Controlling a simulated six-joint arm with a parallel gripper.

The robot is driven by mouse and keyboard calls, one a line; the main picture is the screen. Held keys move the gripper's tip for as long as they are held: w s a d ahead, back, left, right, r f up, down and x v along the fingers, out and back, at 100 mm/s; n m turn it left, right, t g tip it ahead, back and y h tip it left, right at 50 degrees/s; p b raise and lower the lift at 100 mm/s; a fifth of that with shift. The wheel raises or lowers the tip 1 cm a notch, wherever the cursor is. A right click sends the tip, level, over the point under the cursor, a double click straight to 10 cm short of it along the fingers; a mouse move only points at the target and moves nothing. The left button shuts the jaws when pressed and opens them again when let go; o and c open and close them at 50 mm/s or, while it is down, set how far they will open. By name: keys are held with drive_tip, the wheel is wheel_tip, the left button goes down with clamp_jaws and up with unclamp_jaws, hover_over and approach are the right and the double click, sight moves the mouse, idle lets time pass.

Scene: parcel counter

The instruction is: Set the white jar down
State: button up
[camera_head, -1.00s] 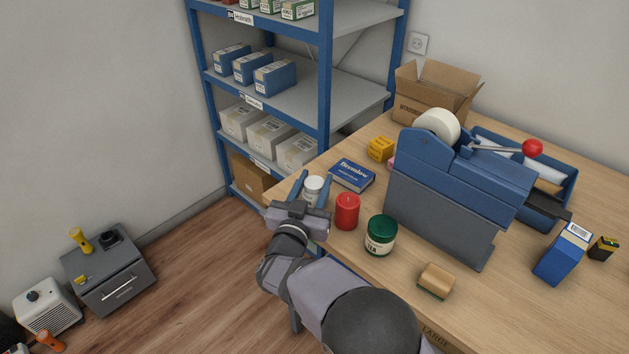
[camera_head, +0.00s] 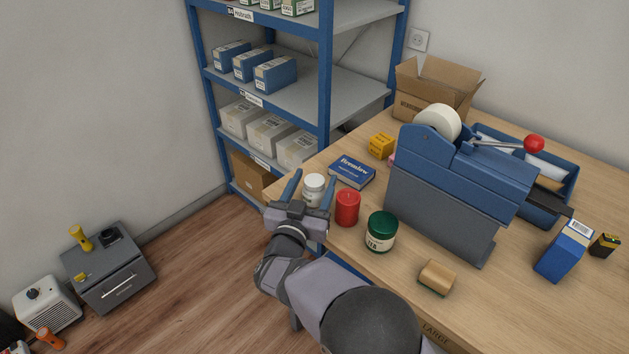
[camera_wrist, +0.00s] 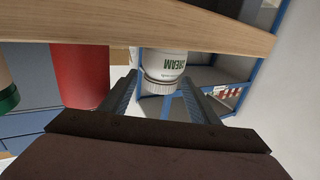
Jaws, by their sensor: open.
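My gripper (camera_head: 311,184) is open, with one finger on each side of the jar and a gap to each. In the wrist view the jar (camera_wrist: 165,66) shows upside down, with green lettering and a pale lid, beyond the spread fingers (camera_wrist: 160,90). The wooden counter edge hides its base there.
A red candle (camera_head: 347,208) stands close at the jar's right, then a green-lidded jar (camera_head: 381,232). A blue box (camera_head: 352,171) lies behind. The big blue tape dispenser (camera_head: 450,190) stands farther right. The counter's edge (camera_head: 272,197) is close on the left.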

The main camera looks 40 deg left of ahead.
sight(311, 187)
drive_tip(key=shift+o, duration=0.5)
drive_tip(key=b+v, duration=0.1)
drive_tip(key=v, duration=0.5)
drive_tip(key=shift+s+d+b, duration=0.15)
drive_tip(key=shift+s+b, duration=0.1)
drive_tip(key=shift+b, duration=0.05)
drive_tip(key=shift+r, duration=0.1)
wheel_tip(311, 187, up, 9)
drive_tip(key=g+h+p, duration=0.2)
drive_tip(key=g+p, duration=0.2)
drive_tip(key=p, duration=0.7)
drive_tip(key=f, duration=0.4)
drive_tip(key=f+b, duration=0.1)
drive_tip(key=f, duration=0.1)
drive_tip(key=shift+w+a+f, duration=0.2)
drive_tip(key=shift+w+f, duration=0.05)
drive_tip(key=shift+p+x, duration=1.1)
drive_tip(key=shift+x, duration=2.6)
drive_tip(key=shift+c, duration=0.7)
